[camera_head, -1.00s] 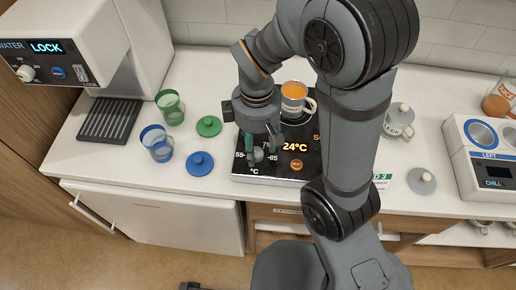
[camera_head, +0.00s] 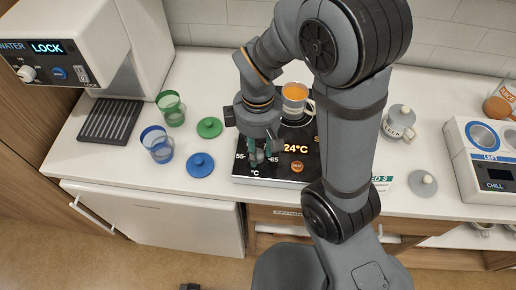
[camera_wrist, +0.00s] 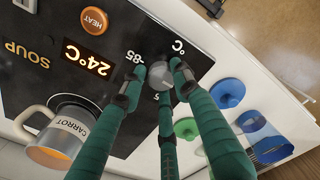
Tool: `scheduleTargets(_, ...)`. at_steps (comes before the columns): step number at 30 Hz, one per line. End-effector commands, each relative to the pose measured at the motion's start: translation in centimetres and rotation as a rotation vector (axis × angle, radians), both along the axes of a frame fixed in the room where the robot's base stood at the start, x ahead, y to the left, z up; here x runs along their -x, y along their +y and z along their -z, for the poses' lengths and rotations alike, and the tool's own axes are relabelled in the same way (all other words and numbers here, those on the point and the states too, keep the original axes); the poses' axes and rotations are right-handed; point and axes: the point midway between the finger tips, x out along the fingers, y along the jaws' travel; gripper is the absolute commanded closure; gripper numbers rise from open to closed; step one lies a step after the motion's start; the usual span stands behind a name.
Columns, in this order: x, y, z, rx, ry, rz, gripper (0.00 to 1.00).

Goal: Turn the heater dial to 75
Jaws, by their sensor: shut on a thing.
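The heater (camera_head: 240,179) is a black panel on the counter with an orange "24°C" readout and an orange HEAT button (camera_head: 296,166). Its grey dial (camera_wrist: 159,75) sits near the front edge, with marks 55 and 85 at its sides in the head view; 85 and °C also show in the wrist view. My gripper (camera_head: 263,156) reaches down from above with its green fingers closed around the dial. The fingertips (camera_wrist: 155,80) also show in the wrist view, touching the dial. The dial's pointer and the 75 mark are hidden by the fingers.
A mug labelled CARROT (camera_wrist: 72,128) with orange contents stands on the heater behind the dial. Blue (camera_head: 200,165) and green (camera_head: 209,127) lids and two cups lie to the left. A water dispenser (camera_head: 140,50) and a chiller (camera_head: 485,160) flank the counter.

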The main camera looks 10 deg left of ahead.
Motion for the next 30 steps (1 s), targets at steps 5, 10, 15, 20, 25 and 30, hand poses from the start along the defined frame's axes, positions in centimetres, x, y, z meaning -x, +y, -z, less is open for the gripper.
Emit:
scheduleTargets(5,0.18,-0.15,0.06,0.004,0.005,0.002,0.94)
scheduleTargets(10,0.22,-0.18,0.09,0.005,0.006,0.008,0.96)
scheduleTargets(15,0.27,-0.19,0.18,0.005,0.008,0.046,0.96)
scheduleTargets(20,0.30,-0.19,0.26,0.005,0.008,0.128,0.96)
scheduleTargets(25,0.38,-0.21,0.37,0.007,0.008,0.265,0.96)
scheduleTargets(30,0.43,-0.13,0.39,0.007,0.008,0.425,0.96)
